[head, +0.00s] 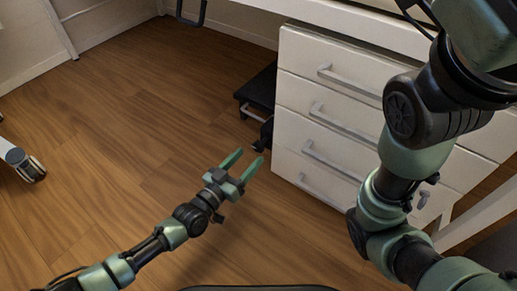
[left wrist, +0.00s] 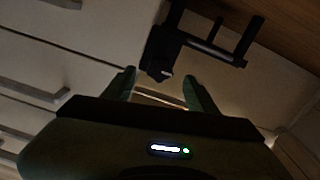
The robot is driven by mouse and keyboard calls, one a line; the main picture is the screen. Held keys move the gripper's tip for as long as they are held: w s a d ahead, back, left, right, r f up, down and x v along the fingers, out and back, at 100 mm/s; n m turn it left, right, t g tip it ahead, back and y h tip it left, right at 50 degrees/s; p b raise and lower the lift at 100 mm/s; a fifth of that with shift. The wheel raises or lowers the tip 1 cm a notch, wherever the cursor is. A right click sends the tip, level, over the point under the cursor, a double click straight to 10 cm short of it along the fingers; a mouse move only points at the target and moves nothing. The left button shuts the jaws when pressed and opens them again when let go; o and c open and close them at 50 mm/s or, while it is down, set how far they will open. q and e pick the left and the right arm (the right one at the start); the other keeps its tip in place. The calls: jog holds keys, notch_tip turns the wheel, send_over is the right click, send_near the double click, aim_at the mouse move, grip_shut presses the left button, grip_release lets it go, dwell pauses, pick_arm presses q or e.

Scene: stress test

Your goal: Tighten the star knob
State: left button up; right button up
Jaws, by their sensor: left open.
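My left gripper (head: 250,156) is open and empty, above the wooden floor in front of the white drawer unit. Its green fingers also show in the left wrist view (left wrist: 160,77), spread apart. A black object (head: 261,88) with a light metal bar stands on the floor beside the drawers, and a dark part of it lies just beyond my fingertips. In the left wrist view a black bracket (left wrist: 158,52) with a bar appears beyond and between the fingers. I cannot make out a star shape on it. My right arm crosses the right side, but its gripper does not show.
The white drawer unit (head: 306,85) with several handles stands right of my left gripper. A white desk top (head: 348,20) extends above it. A caster wheel (head: 31,170) is at the far left. The wooden floor (head: 130,125) is clear left of the gripper.

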aim_at(257, 149)
pick_arm(q)
jog(key=b+x, duration=0.1)
jog(key=x, duration=0.1)
jog(key=b+x, duration=0.1)
jog(key=x, duration=0.1)
jog(key=shift+f, duration=0.2)
jog(key=shift+w+d+r, duration=0.15)
jog(key=shift+w+d, duration=0.15)
jog(key=shift+w, duration=0.15)
grip_shut()
